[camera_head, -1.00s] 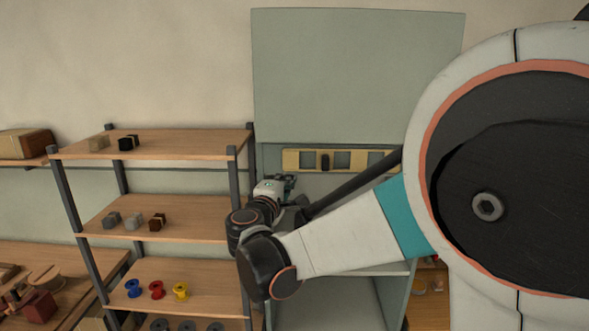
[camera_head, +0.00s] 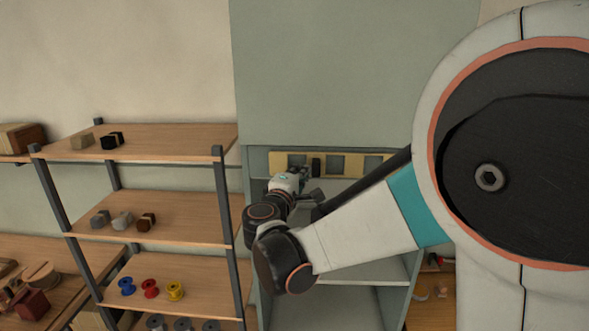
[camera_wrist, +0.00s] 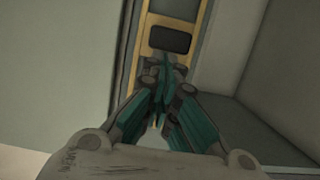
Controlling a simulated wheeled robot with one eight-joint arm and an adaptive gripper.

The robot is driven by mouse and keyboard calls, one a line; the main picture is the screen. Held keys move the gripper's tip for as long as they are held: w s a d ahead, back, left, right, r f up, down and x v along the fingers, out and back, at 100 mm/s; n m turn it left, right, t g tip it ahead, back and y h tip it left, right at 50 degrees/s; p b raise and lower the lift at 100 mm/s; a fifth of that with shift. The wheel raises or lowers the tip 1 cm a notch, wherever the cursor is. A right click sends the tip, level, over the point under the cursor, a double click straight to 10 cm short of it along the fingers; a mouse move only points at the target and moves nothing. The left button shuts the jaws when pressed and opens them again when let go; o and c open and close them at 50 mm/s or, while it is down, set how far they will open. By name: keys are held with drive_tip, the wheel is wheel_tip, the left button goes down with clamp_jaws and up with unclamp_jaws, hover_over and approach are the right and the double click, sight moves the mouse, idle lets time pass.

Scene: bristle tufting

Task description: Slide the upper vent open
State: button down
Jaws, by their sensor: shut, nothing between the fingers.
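The upper vent (camera_head: 361,157) is a yellow strip with square openings, set across the grey-green cabinet below its big upper panel. A dark knob (camera_head: 316,167) stands out from it, left of the middle. My gripper (camera_head: 302,172) is close to the knob, on its left side in the head view. In the wrist view the yellow vent strip (camera_wrist: 180,8) runs up the picture with the dark knob (camera_wrist: 170,39). There my gripper's teal fingers (camera_wrist: 163,68) are together and empty, with the tips just below the knob. I cannot tell whether they touch it.
A wooden shelf unit (camera_head: 170,138) stands left of the cabinet, holding small blocks and coloured spools (camera_head: 150,288). Its near post is close to my arm. The cabinet has an open shelf (camera_head: 375,270) below the vent.

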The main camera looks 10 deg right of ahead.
sight(324, 165)
drive_tip(key=shift+d, duration=0.1)
drive_tip(key=d, duration=0.2)
drive_tip(key=s+d+b, duration=0.1)
drive_tip(key=d, duration=0.2)
drive_tip(key=shift+s+f+b, duration=0.1)
drive_tip(key=shift+f+b, duration=0.1)
drive_tip(key=shift+b, duration=0.1)
drive_tip(key=shift+a, duration=0.15)
